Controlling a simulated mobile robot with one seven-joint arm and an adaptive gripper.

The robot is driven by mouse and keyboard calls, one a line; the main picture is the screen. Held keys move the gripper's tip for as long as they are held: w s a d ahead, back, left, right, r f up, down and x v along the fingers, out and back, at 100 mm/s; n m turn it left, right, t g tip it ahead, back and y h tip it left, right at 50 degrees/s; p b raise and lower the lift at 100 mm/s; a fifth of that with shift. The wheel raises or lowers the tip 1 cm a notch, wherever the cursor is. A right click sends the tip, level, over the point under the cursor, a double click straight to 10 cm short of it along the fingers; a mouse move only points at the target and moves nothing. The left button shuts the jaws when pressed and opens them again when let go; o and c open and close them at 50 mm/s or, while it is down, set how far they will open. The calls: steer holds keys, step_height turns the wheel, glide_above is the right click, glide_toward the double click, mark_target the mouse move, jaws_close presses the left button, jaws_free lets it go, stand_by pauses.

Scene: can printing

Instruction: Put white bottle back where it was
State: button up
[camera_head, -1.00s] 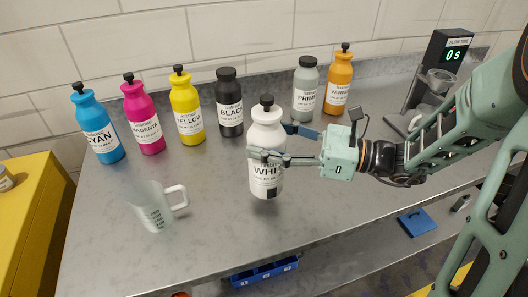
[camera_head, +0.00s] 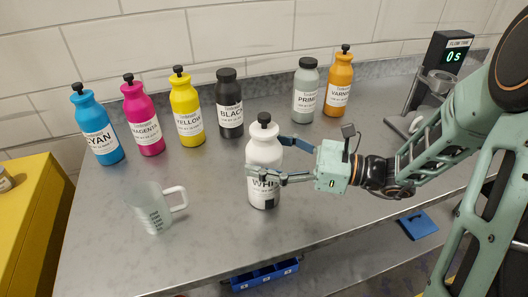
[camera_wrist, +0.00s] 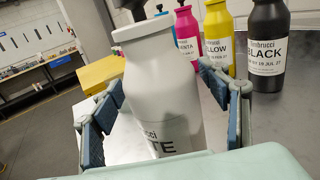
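The white bottle (camera_head: 264,156), with a black cap and a "WHITE" label, is upright over the front middle of the grey counter. My gripper (camera_head: 266,160) reaches in from the right with a finger on either side of the bottle's body. In the wrist view the bottle (camera_wrist: 162,90) fills the space between the fingers, and the fingertip pads lie against its sides; my gripper (camera_wrist: 165,85) looks shut on it. The bottle's base is at or very close to the counter; exact contact is hard to tell.
Cyan (camera_head: 97,128), magenta (camera_head: 142,120), yellow (camera_head: 186,108) and black (camera_head: 229,105) bottles stand along the back. A gap separates black from primer (camera_head: 305,92) and varnish (camera_head: 338,85). A clear measuring jug (camera_head: 155,208) stands front left. A flow-time device (camera_head: 440,70) is at right.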

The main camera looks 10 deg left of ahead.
steer(key=shift+r, duration=0.25)
steer(key=d, duration=1.2)
steer(key=shift+s, duration=0.2)
steer(key=shift+f, duration=0.1)
